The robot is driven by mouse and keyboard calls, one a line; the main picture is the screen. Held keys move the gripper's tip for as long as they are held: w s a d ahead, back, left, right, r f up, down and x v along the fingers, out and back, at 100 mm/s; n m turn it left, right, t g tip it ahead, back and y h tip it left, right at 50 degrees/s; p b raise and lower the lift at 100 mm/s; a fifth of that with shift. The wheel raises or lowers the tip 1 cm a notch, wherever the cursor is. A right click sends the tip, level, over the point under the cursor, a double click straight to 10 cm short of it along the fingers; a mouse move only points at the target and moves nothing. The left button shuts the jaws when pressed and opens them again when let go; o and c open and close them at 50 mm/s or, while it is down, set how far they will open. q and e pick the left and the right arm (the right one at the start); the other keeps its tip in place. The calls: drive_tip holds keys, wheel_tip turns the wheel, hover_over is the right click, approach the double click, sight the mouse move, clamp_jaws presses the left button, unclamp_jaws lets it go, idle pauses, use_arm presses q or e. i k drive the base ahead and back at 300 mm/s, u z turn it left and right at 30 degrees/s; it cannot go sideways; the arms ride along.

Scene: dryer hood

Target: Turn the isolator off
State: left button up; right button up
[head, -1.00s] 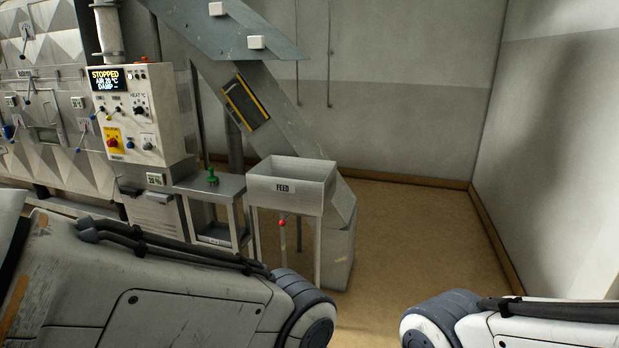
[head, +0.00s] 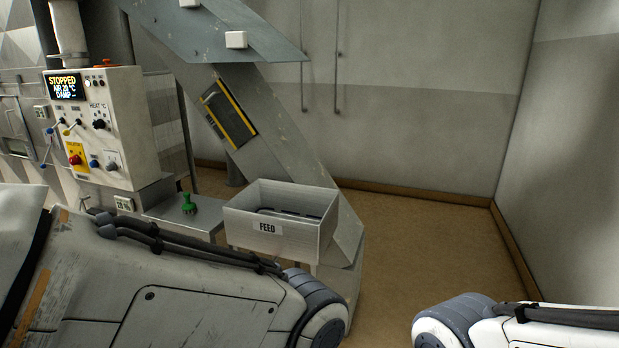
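The isolator (head: 75,158) is a red rotary knob on a yellow plate, low on the left of the control panel (head: 140,115) in the head view. The panel's display (head: 64,86) reads STOPPED, AIR 20 °C, DAMP. The angle of the isolator knob is too small to read. My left arm crosses the lower left and my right arm shows at the lower right. Neither gripper is in view, and nothing of mine visibly touches the panel.
A grey FEED hopper (head: 287,245) stands right of the panel under a sloping chute. A green-handled object (head: 188,206) sits on the small metal table (head: 165,212) between them. The floor (head: 430,235) to the right is clear up to the walls.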

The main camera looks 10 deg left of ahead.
sight(75, 161)
drive_tip(key=i, duration=1.2)
drive_tip(key=u, duration=2.8)
drive_tip(key=i, duration=1.35)
drive_tip(key=z, duration=0.85)
drive_tip(key=i, duration=1.25)
drive_tip(key=u, duration=0.65)
drive_tip(key=i, duration=0.45)
drive_tip(key=u, duration=0.05)
